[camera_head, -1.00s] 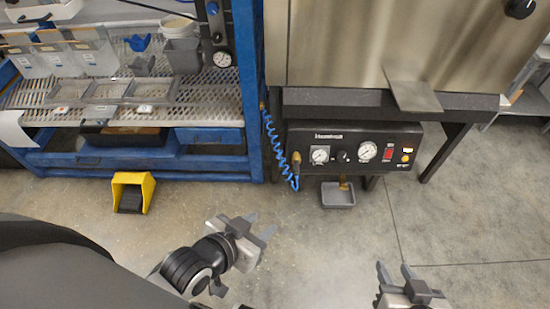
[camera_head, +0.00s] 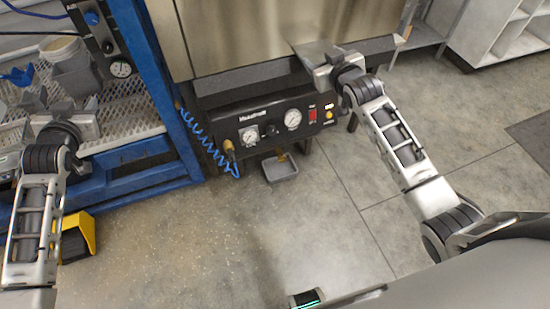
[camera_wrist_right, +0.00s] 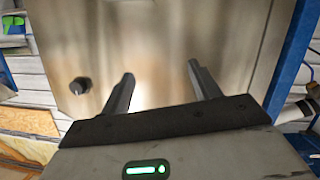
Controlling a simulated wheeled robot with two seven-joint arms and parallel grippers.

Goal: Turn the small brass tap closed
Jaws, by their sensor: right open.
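A small brass tap (camera_head: 283,157) shows under the black control panel (camera_head: 262,128), just above a small grey tray (camera_head: 280,172). It is too small for me to tell its handle position. My right gripper (camera_head: 328,66) is above the panel's right end, in front of the steel hopper, apart from the tap. In the right wrist view its fingers (camera_wrist_right: 160,75) are spread and empty, facing the steel wall. My left gripper (camera_head: 46,104) is far left, over the perforated bench, with its fingers apart and nothing seen between them. The tap is outside the right wrist view.
The steel hopper (camera_head: 270,35) stands above the panel. A blue coiled hose (camera_head: 208,143) hangs at the panel's left from a brass fitting (camera_head: 229,147). The blue bench frame (camera_head: 160,90) and a yellow pedal guard (camera_head: 88,232) are left. Floor in front is clear.

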